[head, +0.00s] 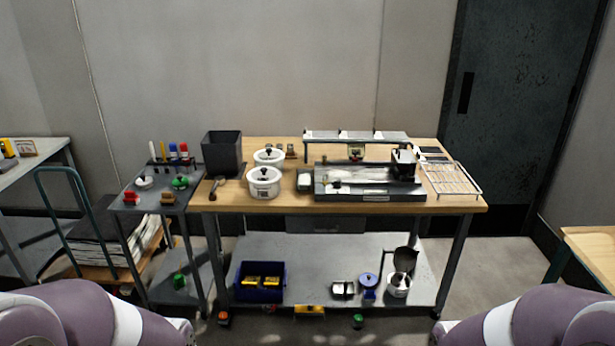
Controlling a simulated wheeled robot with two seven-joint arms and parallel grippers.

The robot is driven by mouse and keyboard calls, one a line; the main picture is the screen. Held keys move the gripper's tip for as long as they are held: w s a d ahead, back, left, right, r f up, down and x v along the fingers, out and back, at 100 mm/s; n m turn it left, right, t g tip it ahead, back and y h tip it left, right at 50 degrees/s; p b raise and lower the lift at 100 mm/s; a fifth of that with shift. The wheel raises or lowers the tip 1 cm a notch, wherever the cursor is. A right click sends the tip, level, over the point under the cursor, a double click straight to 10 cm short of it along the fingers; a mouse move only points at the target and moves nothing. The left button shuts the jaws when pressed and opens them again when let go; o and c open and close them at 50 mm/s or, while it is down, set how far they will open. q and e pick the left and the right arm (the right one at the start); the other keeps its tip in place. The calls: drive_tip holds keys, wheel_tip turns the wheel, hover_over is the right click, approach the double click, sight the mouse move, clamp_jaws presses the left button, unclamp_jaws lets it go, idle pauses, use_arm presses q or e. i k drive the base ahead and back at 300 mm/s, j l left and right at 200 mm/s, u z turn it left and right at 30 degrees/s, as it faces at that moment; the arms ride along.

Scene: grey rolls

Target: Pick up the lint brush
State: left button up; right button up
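I cannot make out the lint brush for certain at this size. A small dark-handled item with a rounded end (217,186) lies at the left end of the wooden worktable (330,205), in front of a dark bin. A small brown block-like item (167,198) lies on the grey side cart (185,206), beside a red item. Either might be a brush, but I cannot tell. My two arms show only as purple and white links at the bottom left and bottom right corners. Neither gripper is in view.
Two white lidded pots (264,189), a dark square bin (222,154), a black tray unit (370,190) and a wire rack (453,180) crowd the worktable. A blue crate (260,283) sits on its lower shelf. A trolley with papers (120,235) stands left.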

sight(167, 199)
drive_tip(key=i+j+u, duration=0.3)
drive_tip(key=i, duration=1.25)
drive_tip(key=i+u, duration=0.35)
drive_tip(key=i, duration=1.2)
